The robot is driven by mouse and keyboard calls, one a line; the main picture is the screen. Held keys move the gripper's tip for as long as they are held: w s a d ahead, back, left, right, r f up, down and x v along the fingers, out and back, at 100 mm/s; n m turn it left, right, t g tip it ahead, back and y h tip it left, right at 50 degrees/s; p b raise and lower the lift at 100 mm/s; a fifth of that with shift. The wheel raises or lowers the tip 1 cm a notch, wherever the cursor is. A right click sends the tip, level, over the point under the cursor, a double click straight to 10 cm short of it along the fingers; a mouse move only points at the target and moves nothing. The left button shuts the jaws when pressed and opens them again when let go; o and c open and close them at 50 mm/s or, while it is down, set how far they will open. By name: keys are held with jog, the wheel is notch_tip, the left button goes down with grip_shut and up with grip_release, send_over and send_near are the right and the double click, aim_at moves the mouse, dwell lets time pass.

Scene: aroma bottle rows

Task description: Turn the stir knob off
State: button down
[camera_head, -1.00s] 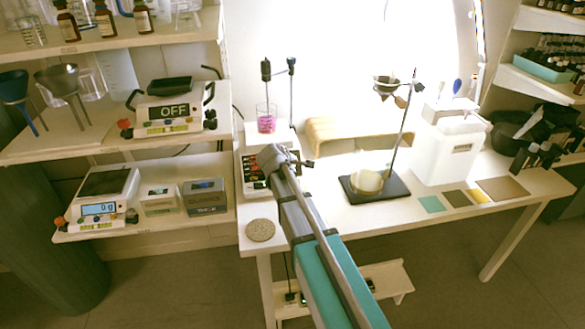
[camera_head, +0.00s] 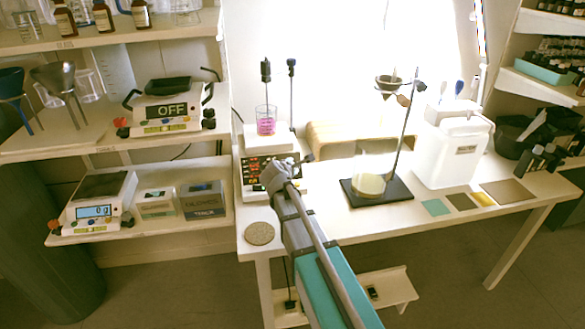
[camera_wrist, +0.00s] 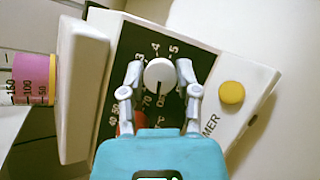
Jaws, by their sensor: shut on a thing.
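A yellow button (camera_wrist: 231,92) lies to the right of the knob. A cork mat (camera_head: 260,233) lies at the table's front left. A stand with a black base (camera_head: 400,187) and a white canister (camera_head: 450,150) stand further right. Shelves with scales (camera_head: 165,112) are at the left.

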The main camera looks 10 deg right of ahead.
jog(key=shift+s, duration=0.1)
jog(key=shift+c, duration=1.7)
grip_release()
jog(key=shift+m+p, duration=0.35)
jog(key=shift+m, duration=0.15)
